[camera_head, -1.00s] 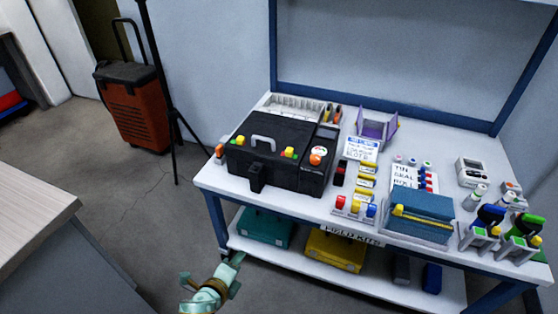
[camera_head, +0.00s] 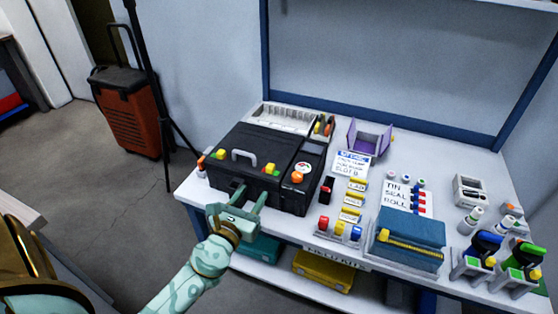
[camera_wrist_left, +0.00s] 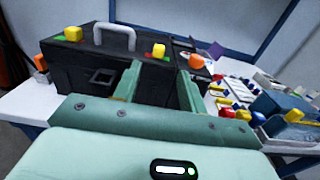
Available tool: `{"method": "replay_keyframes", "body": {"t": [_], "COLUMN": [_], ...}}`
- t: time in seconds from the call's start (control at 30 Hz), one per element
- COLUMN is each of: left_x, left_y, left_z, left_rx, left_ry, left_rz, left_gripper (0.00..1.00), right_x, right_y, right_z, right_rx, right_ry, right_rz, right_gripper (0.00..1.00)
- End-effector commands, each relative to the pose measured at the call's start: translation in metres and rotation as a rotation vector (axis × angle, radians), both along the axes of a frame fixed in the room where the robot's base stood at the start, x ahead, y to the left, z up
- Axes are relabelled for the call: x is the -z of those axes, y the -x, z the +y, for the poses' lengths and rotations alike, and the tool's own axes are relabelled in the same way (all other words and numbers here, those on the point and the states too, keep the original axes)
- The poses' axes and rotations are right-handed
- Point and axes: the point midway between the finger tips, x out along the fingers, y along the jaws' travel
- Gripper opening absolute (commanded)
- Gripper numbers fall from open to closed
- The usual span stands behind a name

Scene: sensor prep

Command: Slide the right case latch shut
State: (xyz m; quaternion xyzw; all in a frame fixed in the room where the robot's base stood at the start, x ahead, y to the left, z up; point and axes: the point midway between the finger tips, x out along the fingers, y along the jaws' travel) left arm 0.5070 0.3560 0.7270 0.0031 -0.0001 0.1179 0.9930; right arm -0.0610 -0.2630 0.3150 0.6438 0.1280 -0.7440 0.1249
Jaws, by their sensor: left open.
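The black case (camera_head: 230,172) stands lid down at the left end of the white bench, with a grey handle (camera_head: 244,155) on top. The right case latch (camera_head: 271,167) has a yellow knob on a coloured strip near the lid's front right; it also shows in the left wrist view (camera_wrist_left: 159,50). The left latch (camera_head: 220,154) has a similar yellow knob (camera_wrist_left: 73,33). My left gripper (camera_head: 248,198) is open and empty at the case's front, below and in front of the right latch. Its fingers (camera_wrist_left: 159,72) hide part of the front wall. My right gripper is out of view.
An orange knob and white gauge (camera_head: 303,167) sit on the case's right section. A red-and-black switch (camera_head: 326,190), yellow label blocks (camera_head: 352,199) and a blue box (camera_head: 408,240) stand to the right. A tripod (camera_head: 149,80) stands behind left. Above the lid is clear.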

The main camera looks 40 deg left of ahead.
Motion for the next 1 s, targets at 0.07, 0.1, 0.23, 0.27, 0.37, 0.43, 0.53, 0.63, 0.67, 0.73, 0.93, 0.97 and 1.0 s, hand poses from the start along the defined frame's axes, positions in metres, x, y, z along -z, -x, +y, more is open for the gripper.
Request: {"method": "replay_keyframes", "body": {"t": [0.07, 0.1, 0.23, 0.27, 0.37, 0.43, 0.53, 0.63, 0.67, 0.73, 0.93, 0.97, 1.0], "left_x": [-0.003, -0.003, -0.002, -0.002, -0.001, 0.001, 0.001, 0.001, 0.001, 0.001, 0.000, 0.000, 0.000], "left_y": [-0.018, -0.028, -0.061, -0.069, -0.092, -0.106, -0.122, -0.133, -0.135, -0.138, -0.139, -0.139, -0.139], "left_z": [0.004, 0.006, 0.015, 0.017, 0.022, 0.026, 0.029, 0.032, 0.032, 0.033, 0.033, 0.033, 0.033], "left_rx": [0.000, -0.001, -0.001, -0.001, -0.001, -0.001, 0.000, 0.000, 0.000, 0.000, 0.000, 0.000, 0.000], "left_ry": [0.004, 0.004, 0.004, 0.004, 0.006, 0.006, 0.006, 0.005, 0.005, 0.005, 0.005, 0.005, 0.005], "left_rz": [-0.005, -0.005, -0.005, -0.004, -0.002, -0.001, 0.000, 0.000, 0.000, 0.000, -0.001, -0.001, -0.001], "left_gripper": [0.42, 0.42, 0.42, 0.42, 0.42, 0.42, 0.42, 0.42, 0.42, 0.42, 0.42, 0.42, 0.42], "right_x": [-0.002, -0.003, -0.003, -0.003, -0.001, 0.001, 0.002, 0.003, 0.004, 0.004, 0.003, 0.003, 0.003], "right_y": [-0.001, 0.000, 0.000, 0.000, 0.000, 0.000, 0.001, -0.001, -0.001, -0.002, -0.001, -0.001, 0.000], "right_z": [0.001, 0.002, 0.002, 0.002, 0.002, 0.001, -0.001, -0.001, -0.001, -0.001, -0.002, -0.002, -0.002], "right_rx": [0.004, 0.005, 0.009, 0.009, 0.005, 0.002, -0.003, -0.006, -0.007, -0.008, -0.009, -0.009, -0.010], "right_ry": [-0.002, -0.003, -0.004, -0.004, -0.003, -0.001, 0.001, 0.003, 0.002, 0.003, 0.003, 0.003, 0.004], "right_rz": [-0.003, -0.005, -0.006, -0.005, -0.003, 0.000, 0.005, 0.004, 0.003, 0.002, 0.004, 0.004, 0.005], "right_gripper": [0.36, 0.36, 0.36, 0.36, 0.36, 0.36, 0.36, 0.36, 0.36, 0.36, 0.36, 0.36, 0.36]}}
